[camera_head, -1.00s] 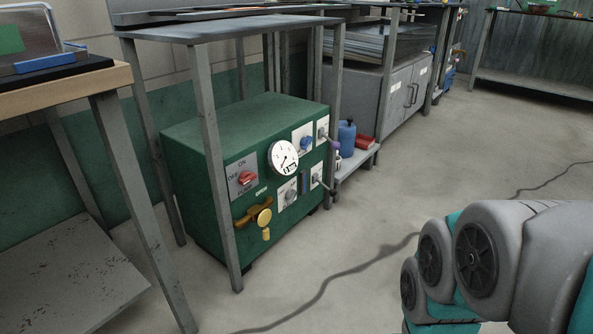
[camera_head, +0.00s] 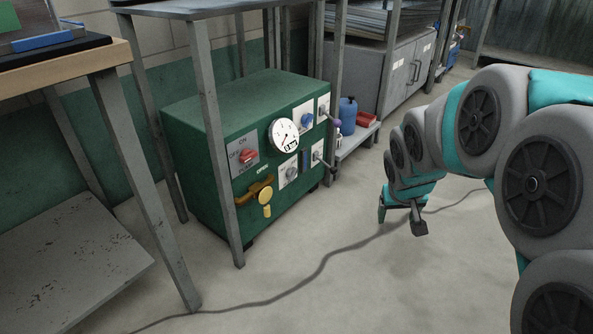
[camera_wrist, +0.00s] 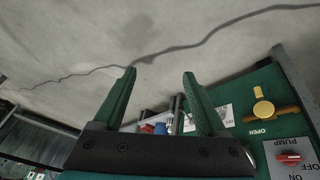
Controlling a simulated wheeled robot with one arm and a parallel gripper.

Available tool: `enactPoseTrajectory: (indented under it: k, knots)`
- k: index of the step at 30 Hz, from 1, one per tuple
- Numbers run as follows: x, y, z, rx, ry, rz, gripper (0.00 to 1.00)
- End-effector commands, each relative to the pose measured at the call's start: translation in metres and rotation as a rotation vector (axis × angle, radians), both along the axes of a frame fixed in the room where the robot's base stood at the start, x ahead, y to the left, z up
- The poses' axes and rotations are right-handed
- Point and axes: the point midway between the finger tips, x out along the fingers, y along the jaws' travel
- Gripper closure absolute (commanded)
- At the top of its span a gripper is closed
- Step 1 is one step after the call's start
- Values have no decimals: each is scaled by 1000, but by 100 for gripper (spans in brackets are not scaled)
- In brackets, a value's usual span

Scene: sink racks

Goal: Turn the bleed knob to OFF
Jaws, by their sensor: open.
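The green machine (camera_head: 185,170) stands under a metal-framed bench. Its front carries a blue knob (camera_head: 306,119), a grey knob (camera_head: 291,174) and a red knob (camera_head: 248,156) on an ON/OFF plate. In the wrist view the red knob (camera_wrist: 289,158) has a plate reading PUMP. I cannot read which knob is labelled bleed. My gripper (camera_head: 401,220) is open and empty, low over the floor to the right of the machine and apart from it. In the wrist view my gripper (camera_wrist: 159,75) has a finger partly hiding the panel.
A round gauge (camera_head: 284,135), a yellow valve handle (camera_head: 264,197) and levers (camera_head: 321,157) also sit on the panel. A bench leg (camera_head: 217,150) stands before it. A blue bottle (camera_head: 348,115) is on a low shelf. A cable (camera_head: 322,266) crosses the open floor.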

Motion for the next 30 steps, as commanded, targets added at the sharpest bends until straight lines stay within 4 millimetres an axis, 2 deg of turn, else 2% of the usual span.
enactPoseTrajectory:
  k: [1,6,12,15,21,27,30]
  knots:
    - [27,-2,-3,-4,-37,9,26]
    - [117,-3,-2,-4,-204,52,26]
    - [212,6,-7,23,-391,122,26]
    - [253,14,-12,48,-476,164,26]
    - [323,38,-27,123,-636,262,26]
    - [371,67,-52,225,-767,373,26]
    - [385,84,-68,288,-822,433,26]
